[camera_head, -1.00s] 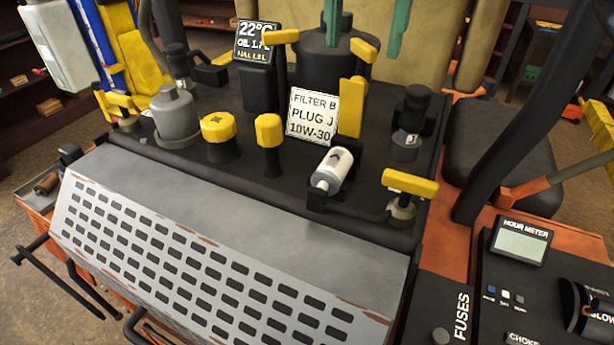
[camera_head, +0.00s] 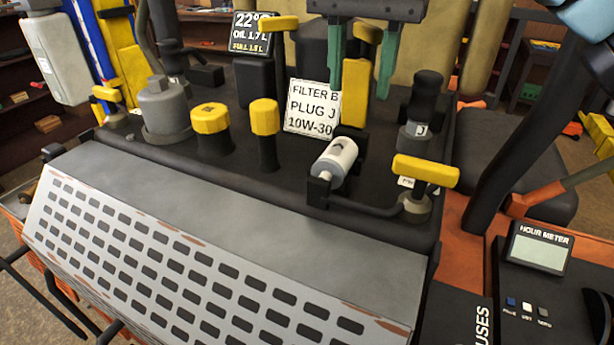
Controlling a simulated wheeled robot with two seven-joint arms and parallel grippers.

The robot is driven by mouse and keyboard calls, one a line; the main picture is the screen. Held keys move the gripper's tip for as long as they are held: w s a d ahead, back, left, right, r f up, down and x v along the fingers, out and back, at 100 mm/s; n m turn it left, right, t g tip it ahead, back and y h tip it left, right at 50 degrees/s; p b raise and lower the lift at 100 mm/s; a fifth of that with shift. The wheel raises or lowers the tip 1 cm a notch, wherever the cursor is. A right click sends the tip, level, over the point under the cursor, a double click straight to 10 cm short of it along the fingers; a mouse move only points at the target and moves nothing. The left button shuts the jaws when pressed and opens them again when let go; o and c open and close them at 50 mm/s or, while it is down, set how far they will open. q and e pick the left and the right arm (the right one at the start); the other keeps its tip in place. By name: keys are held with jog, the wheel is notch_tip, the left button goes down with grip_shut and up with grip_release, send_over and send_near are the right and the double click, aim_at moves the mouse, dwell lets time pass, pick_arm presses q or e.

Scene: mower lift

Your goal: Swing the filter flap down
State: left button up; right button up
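A yellow upright flap (camera_head: 354,103) stands at the back of the engine deck, right of the "FILTER B" sign. I take it for the filter flap. A white cylinder, seemingly the filter (camera_head: 336,161), lies in a black holder in front of it. My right gripper (camera_head: 362,92) comes down from the top edge, open, with two green fingers. In the picture one finger is on each side of the flap's upper part. The gap between them looks empty apart from the flap, and I cannot tell whether they touch it. My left gripper is not in view.
A yellow T-handle (camera_head: 424,172) stands right of the filter. Yellow knobs (camera_head: 211,119) and a grey canister (camera_head: 165,108) stand to the left. The sign (camera_head: 312,108) is close beside the flap. A grey slotted cover (camera_head: 190,255) fills the front.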

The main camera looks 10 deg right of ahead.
jog(key=c, duration=0.4)
